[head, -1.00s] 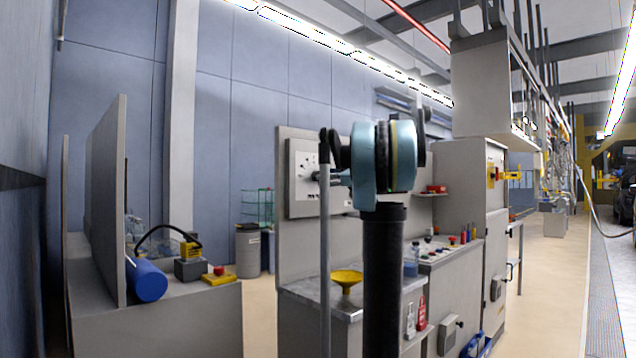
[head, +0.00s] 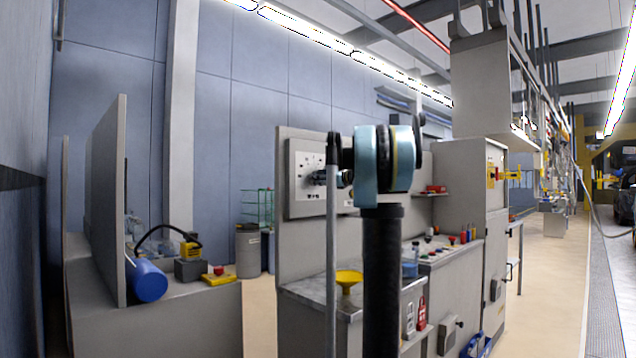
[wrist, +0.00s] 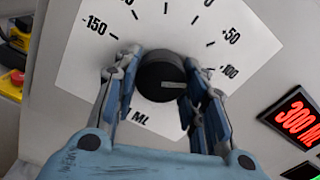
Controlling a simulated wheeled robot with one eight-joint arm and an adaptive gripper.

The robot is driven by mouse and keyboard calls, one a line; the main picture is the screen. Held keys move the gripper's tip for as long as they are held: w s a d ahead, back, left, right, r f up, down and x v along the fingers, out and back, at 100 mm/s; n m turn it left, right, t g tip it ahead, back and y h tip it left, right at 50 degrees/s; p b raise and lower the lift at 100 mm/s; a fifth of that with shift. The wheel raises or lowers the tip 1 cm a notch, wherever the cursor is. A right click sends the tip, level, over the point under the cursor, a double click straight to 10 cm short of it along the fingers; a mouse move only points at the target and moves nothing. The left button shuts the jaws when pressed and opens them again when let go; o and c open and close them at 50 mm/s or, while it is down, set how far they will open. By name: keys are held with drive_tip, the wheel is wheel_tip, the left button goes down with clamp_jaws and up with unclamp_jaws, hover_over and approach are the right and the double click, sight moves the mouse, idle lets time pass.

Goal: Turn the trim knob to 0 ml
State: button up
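The trim knob (wrist: 160,76) is round and black, in the middle of a white dial plate (wrist: 82,62) in the wrist view. Its pale pointer mark points right, a little below the +100 mark. My gripper (wrist: 163,60) has one finger on each side of the knob and looks open around it, with little room. I cannot tell whether either pad touches it. The 0 mark is not clearly readable. In the head view my gripper (head: 318,177) is at the dial plate (head: 300,205), and my arm partly hides the plate.
A red display (wrist: 297,118) right of the dial reads 300 ML. In the head view a yellow funnel (head: 348,277) stands on the bench top (head: 305,292) below the panel. A blue cylinder (head: 148,281) and a red button on a yellow base (head: 218,276) sit on the left bench.

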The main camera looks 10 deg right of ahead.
drive_tip(key=shift+a, duration=0.15)
drive_tip(key=shift+n, duration=0.3)
drive_tip(key=n, duration=1.1)
idle(0.5)
drive_tip(key=shift+d, duration=0.2)
drive_tip(key=o, duration=1.1)
drive_tip(key=shift+c, duration=0.2)
drive_tip(key=v, duration=1.2)
